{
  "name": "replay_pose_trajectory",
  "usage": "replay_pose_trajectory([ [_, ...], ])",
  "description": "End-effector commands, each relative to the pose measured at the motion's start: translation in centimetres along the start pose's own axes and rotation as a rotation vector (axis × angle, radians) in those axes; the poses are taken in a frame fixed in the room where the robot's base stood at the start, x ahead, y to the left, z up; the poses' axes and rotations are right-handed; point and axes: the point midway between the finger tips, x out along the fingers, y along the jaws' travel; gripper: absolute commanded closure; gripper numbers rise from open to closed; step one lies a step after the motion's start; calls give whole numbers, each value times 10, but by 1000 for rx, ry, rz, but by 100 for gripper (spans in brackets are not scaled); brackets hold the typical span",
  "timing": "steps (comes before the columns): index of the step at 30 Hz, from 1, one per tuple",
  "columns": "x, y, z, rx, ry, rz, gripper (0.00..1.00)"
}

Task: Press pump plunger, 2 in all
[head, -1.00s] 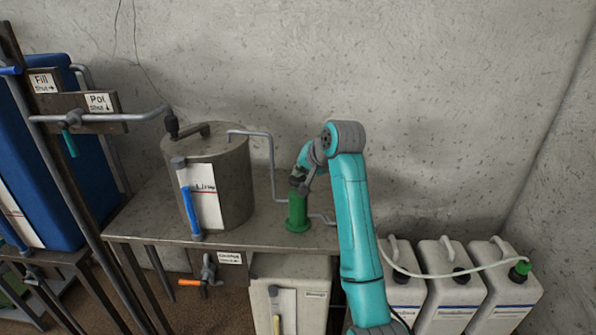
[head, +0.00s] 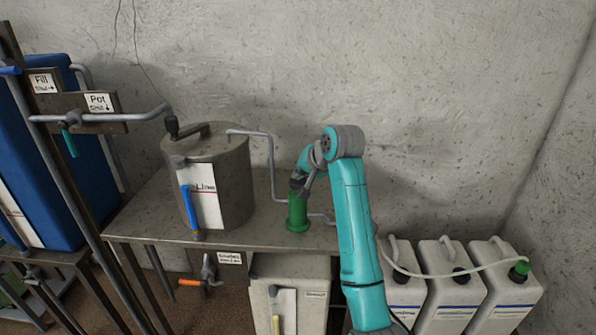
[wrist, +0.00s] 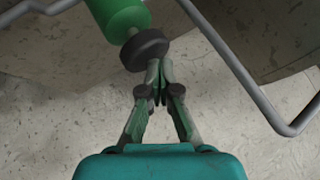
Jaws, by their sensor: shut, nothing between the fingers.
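The green pump (head: 297,216) stands upright on the metal bench, right of the steel pot. In the wrist view its green body (wrist: 118,14) shows at the top, with a short rod and a dark round plunger knob (wrist: 144,50). My gripper (wrist: 159,68) is shut and empty, its fingertips at the edge of the knob. They look to be touching it, but contact is not certain. In the head view my gripper (head: 298,186) is just above the pump, and my wrist partly hides the knob.
The steel pot (head: 232,175) stands left of the pump. A bent grey pipe (head: 272,165) runs down close behind the pump. White canisters (head: 447,290) stand at lower right. The concrete wall is close behind the bench (head: 150,215).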

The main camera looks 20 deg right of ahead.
Motion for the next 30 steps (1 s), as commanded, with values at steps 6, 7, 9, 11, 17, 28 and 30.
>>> replay_pose_trajectory([
  [6, 1, 1, 1, 1, -3, 2, 100],
  [7, 1, 1, 1, 1, -3, 2, 100],
  [9, 0, 0, 1, 1, -3, 2, 100],
  [11, -1, 0, 0, 1, -3, 2, 100],
  [17, -7, -5, -5, 1, -3, 2, 100],
  [28, -21, -15, -15, 0, -2, 1, 100],
  [30, -24, -17, -17, 0, -1, 1, 100],
])
